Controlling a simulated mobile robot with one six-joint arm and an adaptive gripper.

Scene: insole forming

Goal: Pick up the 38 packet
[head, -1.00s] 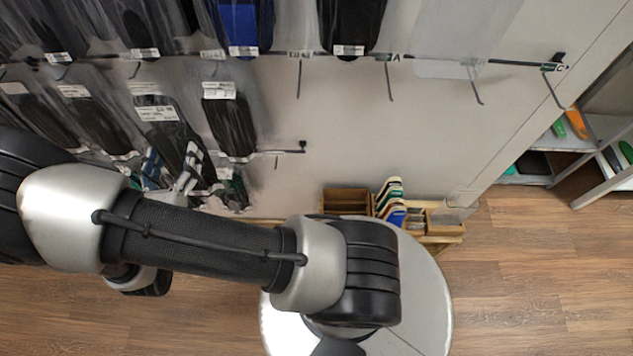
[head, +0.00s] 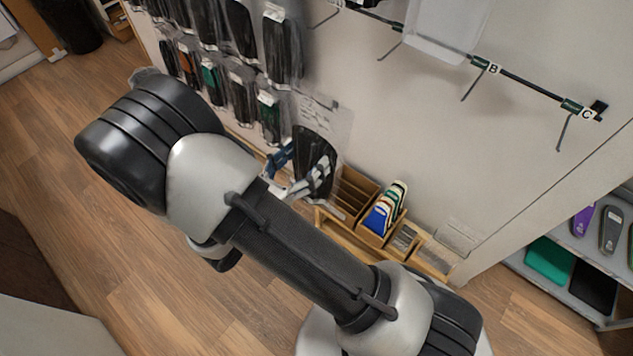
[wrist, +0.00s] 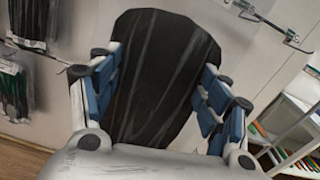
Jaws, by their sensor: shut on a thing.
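A clear packet with a black insole (head: 313,155) is held in my gripper (head: 297,180) in the head view, in front of the wall and above the wooden organizer. In the wrist view the black insole (wrist: 163,80) stands upright between the blue-padded fingers of my gripper (wrist: 160,95), which are shut on it at both sides. The print on its label is too small to read, so I cannot tell its number.
Several packets (head: 240,95) hang on wall hooks at the left. Bare hooks hang from the rail (head: 530,85) at the right. A wooden organizer (head: 348,240) with colored pieces (head: 385,208) stands below. A shelf (head: 560,285) with insoles is at the right.

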